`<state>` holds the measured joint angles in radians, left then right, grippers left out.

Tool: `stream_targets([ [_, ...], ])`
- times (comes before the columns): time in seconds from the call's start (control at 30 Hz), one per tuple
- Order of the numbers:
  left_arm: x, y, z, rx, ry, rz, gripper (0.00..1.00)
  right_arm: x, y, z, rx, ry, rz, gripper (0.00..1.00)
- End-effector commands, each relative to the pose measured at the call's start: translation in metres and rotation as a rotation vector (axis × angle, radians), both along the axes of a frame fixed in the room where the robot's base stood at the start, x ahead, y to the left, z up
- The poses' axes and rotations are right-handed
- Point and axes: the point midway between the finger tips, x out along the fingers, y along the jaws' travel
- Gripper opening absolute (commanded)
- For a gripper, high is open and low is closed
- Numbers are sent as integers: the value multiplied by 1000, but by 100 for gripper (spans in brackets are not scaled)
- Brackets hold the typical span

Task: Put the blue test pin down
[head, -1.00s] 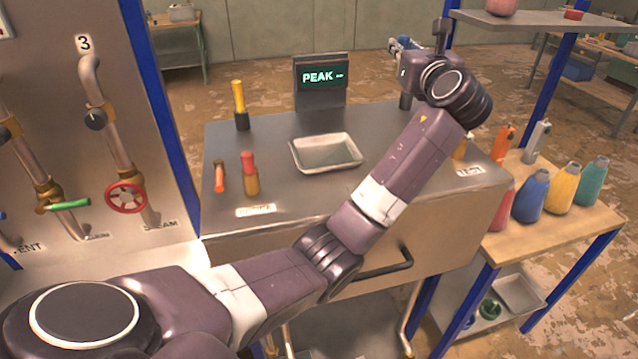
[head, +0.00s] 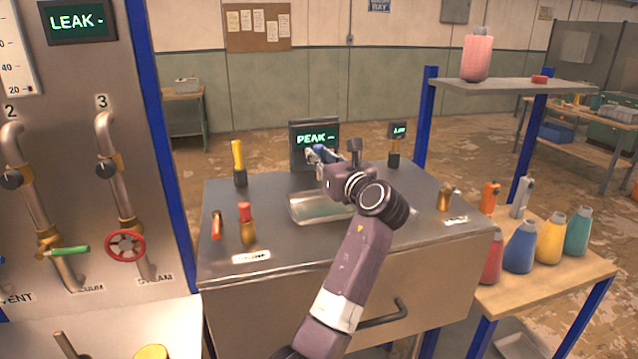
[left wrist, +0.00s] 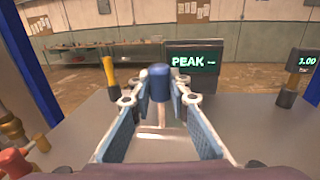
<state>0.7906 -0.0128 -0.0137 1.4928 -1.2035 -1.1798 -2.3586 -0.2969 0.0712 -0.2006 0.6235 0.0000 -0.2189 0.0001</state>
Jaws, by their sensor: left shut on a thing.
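The blue test pin (left wrist: 157,84) is upright between the finger pads of my left gripper (left wrist: 159,100) in the left wrist view; its blue top and pale shaft show. In the head view the left gripper (head: 318,158) is over the back part of the metal tray (head: 308,208) on the cart, with the pin's blue top (head: 320,149) just visible. The gripper is shut on the pin. The arm hides part of the tray, and I cannot tell whether the pin's lower end touches anything. My right gripper is not in view.
The PEAK display (head: 314,138) stands close behind the gripper. A yellow-handled tool (head: 238,162), a red-topped tool (head: 246,222) and an orange one (head: 217,225) stand left on the cart top (head: 270,185). Bottles (head: 520,246) line the right shelf.

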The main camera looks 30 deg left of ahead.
Motion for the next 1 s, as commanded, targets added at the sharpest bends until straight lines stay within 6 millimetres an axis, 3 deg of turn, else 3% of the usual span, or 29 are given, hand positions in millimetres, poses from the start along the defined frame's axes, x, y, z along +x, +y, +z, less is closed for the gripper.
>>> stream_targets([
  [0.1, 0, 0, -22, 1, 4, 0, 0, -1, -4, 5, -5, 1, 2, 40],
  [0.53, 0, 0, -73, 2, 1, 0, 0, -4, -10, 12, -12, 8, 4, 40],
  [1.0, 0, 0, -82, 1, -1, 0, 0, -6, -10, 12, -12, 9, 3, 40],
])
